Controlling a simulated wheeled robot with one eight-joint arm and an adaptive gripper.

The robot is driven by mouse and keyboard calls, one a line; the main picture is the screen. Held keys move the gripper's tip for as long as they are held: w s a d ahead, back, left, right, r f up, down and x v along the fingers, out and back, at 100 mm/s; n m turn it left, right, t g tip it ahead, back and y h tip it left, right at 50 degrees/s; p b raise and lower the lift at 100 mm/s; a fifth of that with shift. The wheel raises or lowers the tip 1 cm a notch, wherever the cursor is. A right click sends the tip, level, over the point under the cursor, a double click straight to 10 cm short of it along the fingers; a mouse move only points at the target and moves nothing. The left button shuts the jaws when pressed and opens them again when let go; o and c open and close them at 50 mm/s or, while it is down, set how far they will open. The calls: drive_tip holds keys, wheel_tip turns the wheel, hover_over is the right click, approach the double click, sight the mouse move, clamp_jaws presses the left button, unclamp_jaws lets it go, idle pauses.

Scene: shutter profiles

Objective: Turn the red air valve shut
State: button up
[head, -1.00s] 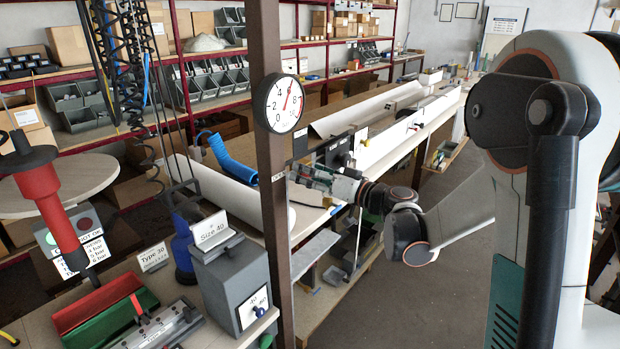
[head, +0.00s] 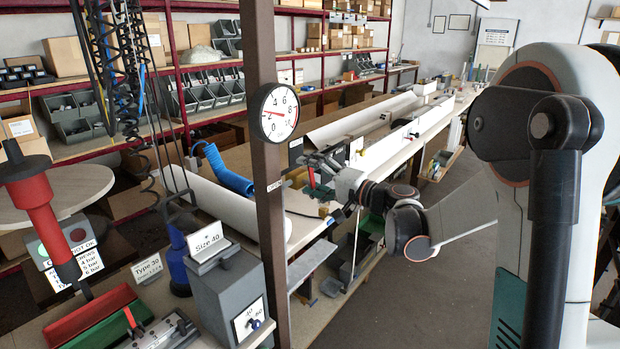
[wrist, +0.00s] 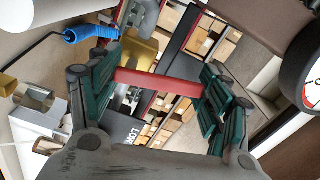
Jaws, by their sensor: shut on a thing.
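The red air valve handle (wrist: 158,82) is a flat red bar spanning the space between my gripper's green pads in the wrist view. My gripper (head: 314,174) is shut on it, with a pad against each end. In the head view the red handle (head: 311,179) shows as a small red strip, partly hidden by the fingers. A yellow brass-like body (wrist: 142,54) lies just behind the handle in the wrist view. The round pressure gauge (head: 276,113) on the brown post has its red needle pointing left, between 2 and 4.
The brown post (head: 268,210) stands left of my gripper. A blue coiled hose (head: 226,170) and a white roll (head: 232,205) lie on the bench behind it. A grey box with a Size 40 sign (head: 228,290) stands front left. The floor at right (head: 400,310) is open.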

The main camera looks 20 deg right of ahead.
drive_tip(key=shift+w+d+m, duration=0.2)
drive_tip(key=shift+d+m, duration=0.05)
drive_tip(key=shift+m, duration=0.85)
drive_tip(key=o, duration=1.5)
drive_tip(key=shift+w, duration=0.1)
drive_tip(key=v, duration=1.2)
